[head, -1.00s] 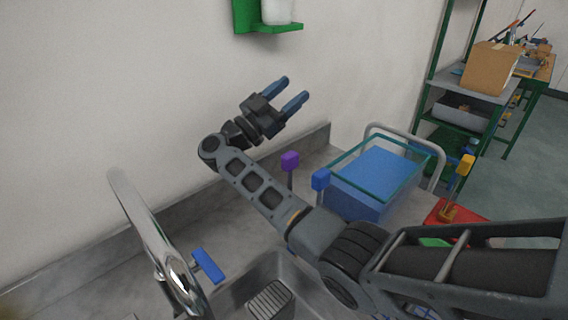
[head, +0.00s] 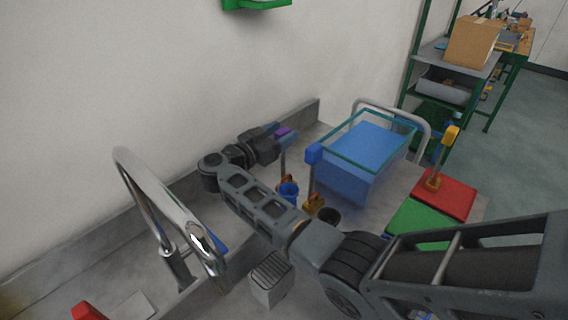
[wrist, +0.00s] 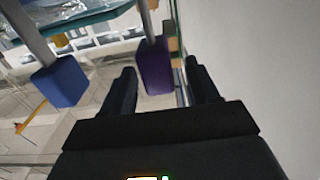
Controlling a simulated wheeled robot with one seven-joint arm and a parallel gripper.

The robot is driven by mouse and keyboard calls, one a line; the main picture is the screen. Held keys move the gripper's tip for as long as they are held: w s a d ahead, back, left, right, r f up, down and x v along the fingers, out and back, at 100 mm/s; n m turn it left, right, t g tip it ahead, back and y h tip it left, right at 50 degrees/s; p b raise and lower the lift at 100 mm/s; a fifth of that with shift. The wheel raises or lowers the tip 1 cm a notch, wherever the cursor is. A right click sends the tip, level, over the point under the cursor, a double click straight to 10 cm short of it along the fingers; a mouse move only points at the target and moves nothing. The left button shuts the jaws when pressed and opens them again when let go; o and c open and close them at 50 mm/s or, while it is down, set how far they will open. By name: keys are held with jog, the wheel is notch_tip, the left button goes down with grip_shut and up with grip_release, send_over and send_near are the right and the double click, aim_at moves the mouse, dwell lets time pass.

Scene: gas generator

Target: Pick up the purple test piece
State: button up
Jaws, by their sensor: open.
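The purple test piece (head: 283,131) is a small purple block on top of a thin upright metal rod, largely hidden behind my gripper in the head view. In the wrist view the purple block (wrist: 154,66) appears between my two fingers, nearer the left one. My gripper (head: 279,137) is open, its fingers to either side of the block in the picture. In the wrist view my gripper (wrist: 161,70) shows gaps between both fingers and the block; I cannot tell whether the fingertips reach past it.
A blue block (head: 313,154) on a similar rod stands close to the right, also in the wrist view (wrist: 60,82). A chrome faucet (head: 150,190) is at left. The wall (head: 150,80) is close behind.

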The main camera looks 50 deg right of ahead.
jog(key=shift+d, duration=0.45)
grip_shut()
dwell(0.4)
